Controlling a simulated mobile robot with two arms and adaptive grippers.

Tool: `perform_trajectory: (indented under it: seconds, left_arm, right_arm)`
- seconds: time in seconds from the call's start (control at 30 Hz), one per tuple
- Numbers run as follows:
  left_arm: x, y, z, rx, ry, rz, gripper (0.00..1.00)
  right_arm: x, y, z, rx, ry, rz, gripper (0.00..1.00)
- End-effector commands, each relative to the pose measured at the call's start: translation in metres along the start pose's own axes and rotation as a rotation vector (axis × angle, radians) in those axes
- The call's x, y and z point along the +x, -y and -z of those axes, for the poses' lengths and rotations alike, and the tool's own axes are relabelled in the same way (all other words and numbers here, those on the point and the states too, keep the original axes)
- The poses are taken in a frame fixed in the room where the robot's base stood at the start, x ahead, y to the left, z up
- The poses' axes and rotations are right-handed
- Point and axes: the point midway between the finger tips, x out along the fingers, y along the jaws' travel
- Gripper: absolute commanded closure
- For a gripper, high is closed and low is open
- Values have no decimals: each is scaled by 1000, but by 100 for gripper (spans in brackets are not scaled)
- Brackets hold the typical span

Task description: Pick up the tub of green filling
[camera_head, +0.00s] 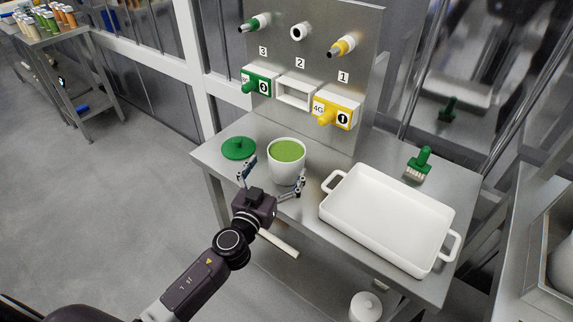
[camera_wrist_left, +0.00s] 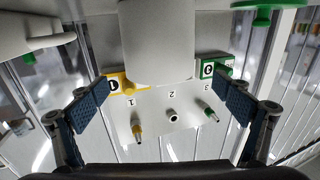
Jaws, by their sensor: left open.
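The tub of green filling (camera_head: 287,165) is a white round tub, open at the top, with green filling level near its rim. It stands upright on the steel table (camera_head: 215,152). My left gripper (camera_head: 272,178) is open at the near side of the tub, with one finger at the left and the other at the right front. In the left wrist view the white tub (camera_wrist_left: 156,40) shows between and beyond the two blue-padded fingers (camera_wrist_left: 160,108), and that view is upside down. I cannot tell whether a finger touches the tub. My right gripper is not in view.
A green lid (camera_head: 238,149) lies left of the tub. A white tray with handles (camera_head: 385,217) and a green brush (camera_head: 419,164) are to the right. The back panel (camera_head: 300,45) carries nozzles, a green box (camera_head: 262,80) and a yellow box (camera_head: 337,108). A shelf with jars stands far left.

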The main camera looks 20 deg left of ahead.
Motion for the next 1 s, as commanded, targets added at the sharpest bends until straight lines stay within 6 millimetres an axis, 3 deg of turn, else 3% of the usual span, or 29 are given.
perform_trajectory:
  seconds: [0.5,0.87,1.0]
  left_arm:
    - [60,0,-4,0,0,4,6]
    - [68,-1,-6,-2,1,3,6]
    - [68,0,-6,-2,1,3,22]
  right_arm:
    - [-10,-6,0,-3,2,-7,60]
    - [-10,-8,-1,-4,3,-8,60]
    - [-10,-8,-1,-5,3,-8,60]
